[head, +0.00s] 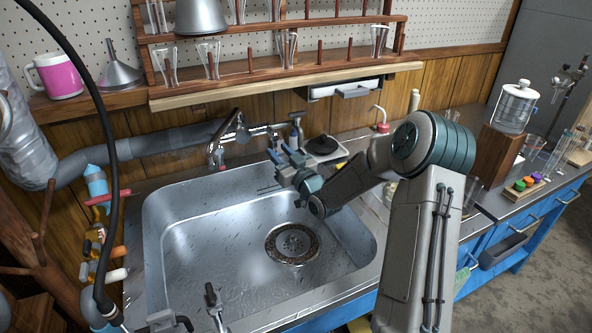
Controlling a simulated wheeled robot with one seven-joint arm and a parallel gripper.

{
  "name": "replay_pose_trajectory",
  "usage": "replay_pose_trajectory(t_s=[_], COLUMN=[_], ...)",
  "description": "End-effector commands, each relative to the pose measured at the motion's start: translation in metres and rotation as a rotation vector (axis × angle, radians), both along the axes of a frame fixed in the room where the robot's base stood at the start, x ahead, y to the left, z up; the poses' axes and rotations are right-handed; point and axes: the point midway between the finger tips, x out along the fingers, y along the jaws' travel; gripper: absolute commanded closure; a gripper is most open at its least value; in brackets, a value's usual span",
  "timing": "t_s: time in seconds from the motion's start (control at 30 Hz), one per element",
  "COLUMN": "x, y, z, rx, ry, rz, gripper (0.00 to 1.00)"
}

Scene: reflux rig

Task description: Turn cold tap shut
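The metal tap (238,130) is mounted at the back wall above the steel sink (190,250). Its spout hangs at the left, over the sink's rear edge. A metal handle (296,117) stands at the right end of the tap's horizontal pipe. I cannot tell from markings which handle is the cold one. My gripper (283,148) is just below and in front of this right handle, with its fingers reaching toward it. I cannot tell whether they touch it or how far apart they are. No water stream is clearly visible. The sink bottom looks wet.
A wooden rack (270,72) with glassware hangs above the tap. A grey duct (160,143) runs along the wall at left. A black hose (105,150) crosses the left foreground. A glass jar (515,105) on a wooden block stands at right. The sink basin is mostly empty.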

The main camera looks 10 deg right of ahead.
Motion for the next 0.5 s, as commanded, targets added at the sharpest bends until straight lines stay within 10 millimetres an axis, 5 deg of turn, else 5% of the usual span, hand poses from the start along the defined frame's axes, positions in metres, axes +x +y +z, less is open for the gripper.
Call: replay_pose_trajectory(t_s=[0.3, 0.5], x=[-0.065, -0.09], y=[-0.028, -0.038], z=[-0.014, -0.019], rx=[0.0, 0.0], ry=[0.002, 0.001], rz=[-0.002, -0.001], gripper=[0.66, 0.66])
